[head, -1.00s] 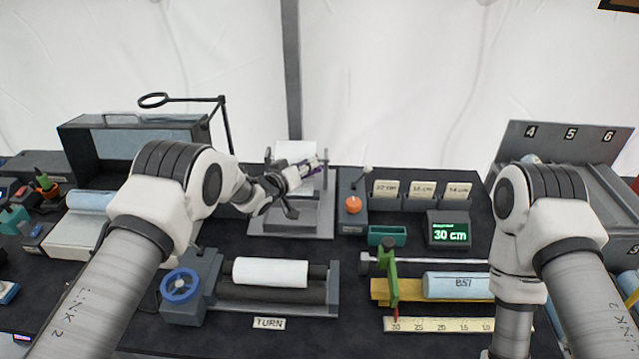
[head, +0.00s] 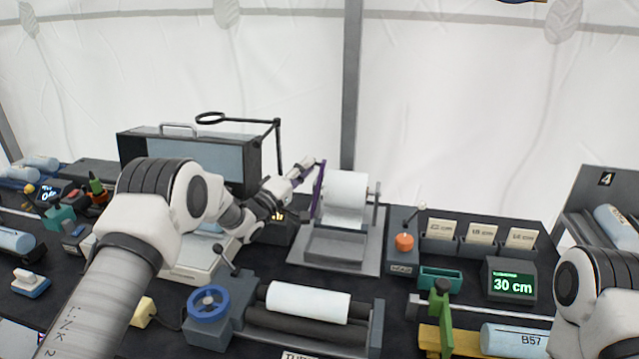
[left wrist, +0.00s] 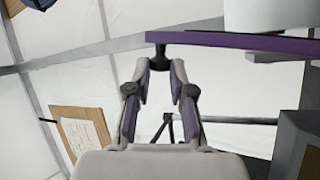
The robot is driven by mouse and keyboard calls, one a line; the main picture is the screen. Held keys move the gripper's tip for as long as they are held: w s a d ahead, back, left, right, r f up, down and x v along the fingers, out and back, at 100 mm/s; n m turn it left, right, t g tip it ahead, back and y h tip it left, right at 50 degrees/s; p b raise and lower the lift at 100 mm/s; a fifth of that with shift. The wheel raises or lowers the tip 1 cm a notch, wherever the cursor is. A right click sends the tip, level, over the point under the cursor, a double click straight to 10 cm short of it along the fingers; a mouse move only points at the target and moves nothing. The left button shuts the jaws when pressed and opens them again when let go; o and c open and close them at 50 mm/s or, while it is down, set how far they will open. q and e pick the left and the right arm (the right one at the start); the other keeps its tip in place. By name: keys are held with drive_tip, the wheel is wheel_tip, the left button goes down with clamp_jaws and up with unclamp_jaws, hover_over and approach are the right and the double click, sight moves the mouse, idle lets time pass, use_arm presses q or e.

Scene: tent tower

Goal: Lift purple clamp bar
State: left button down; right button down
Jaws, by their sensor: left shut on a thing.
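The purple clamp bar (head: 319,188) stands steeply, slightly tilted, at the left side of a white roll (head: 345,198) on a grey stand (head: 330,267). In the left wrist view the bar (left wrist: 245,43) runs across the upper right, with a dark knob under its left end. My left gripper (head: 312,166) is at the bar's upper end, left of the roll. In the left wrist view its fingers (left wrist: 164,70) close around the knob. The bar's lower end is partly hidden. My right gripper is out of view; only my right arm shows at the right edge.
A dark case (head: 190,150) and a black ring on a bent arm (head: 210,118) stand behind my left arm. A roller unit with a blue handwheel (head: 208,302) is in front.

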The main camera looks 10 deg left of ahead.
use_arm(q)
drive_tip(key=a, duration=0.1)
drive_tip(key=a+n+t+b, duration=0.1)
drive_tip(key=n, duration=0.1)
drive_tip(key=shift+a+r+b, duration=0.25)
drive_tip(key=shift+a+b, duration=0.05)
drive_tip(key=shift+a, duration=0.1)
drive_tip(key=c, duration=1)
unclamp_jaws()
drive_tip(key=shift+w, duration=0.1)
drive_tip(key=shift+w+d+f, duration=0.1)
drive_tip(key=shift+f, duration=0.15)
